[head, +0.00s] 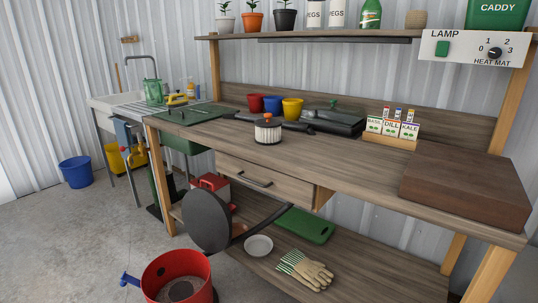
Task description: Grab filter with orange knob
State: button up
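The filter with the orange knob (268,130) stands upright on the wooden workbench (345,160), near its front edge and above the drawer. It is a short pale cylinder with a dark lid, a dark band around its lower part and a small orange knob on top. Nothing covers it in the head view. My gripper is not in view.
Red, blue and yellow pots (292,108) and a dark tray (334,121) stand behind the filter. Seed packets (392,127) and a brown board (467,187) are to its right. A red bucket (178,272) is below.

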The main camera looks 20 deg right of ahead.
aim_at(267, 130)
jog(key=i+j+z, duration=0.4)
jog(key=i+j, duration=0.55)
jog(key=j, duration=0.1)
